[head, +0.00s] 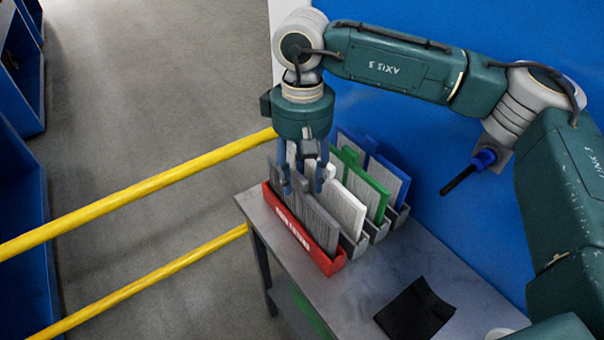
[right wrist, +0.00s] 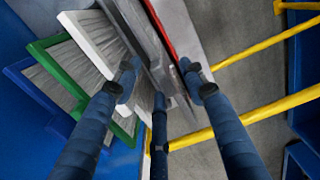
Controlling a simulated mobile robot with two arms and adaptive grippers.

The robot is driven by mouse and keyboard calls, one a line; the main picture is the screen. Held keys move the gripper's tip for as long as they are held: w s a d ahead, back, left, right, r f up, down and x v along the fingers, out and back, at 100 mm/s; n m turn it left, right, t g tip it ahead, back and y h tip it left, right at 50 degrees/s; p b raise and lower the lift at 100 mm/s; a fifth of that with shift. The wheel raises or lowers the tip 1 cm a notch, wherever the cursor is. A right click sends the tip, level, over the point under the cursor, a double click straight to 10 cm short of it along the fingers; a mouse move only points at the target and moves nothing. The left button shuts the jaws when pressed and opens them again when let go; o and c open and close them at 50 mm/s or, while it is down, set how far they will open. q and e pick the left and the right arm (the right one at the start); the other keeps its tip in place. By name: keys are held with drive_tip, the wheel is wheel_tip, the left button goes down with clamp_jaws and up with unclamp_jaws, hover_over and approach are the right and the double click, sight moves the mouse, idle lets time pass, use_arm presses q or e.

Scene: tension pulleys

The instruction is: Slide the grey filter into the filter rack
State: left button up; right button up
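The grey filter (head: 319,227) stands upright in the front slot of the filter rack, behind the rack's red front (head: 329,263). Its lower part is hidden by that front. My right gripper (head: 303,184) points down at the filter's upper edge, with blue fingers on either side. In the right wrist view, the grey filter (right wrist: 149,42) passes between the fingers (right wrist: 160,84), which look spread with gaps beside it. Exact finger contact is hard to tell. My left gripper is not in view.
White (head: 346,209), green (head: 376,195) and blue (head: 390,178) filters stand in the slots behind. The rack is on a grey table (head: 400,263) with a black item (head: 415,310) at front right. Yellow rails (head: 140,193) run left of it; a blue wall (head: 440,200) stands behind.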

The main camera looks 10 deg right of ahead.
wheel_tip(320, 180, up, 12)
idle(0.6)
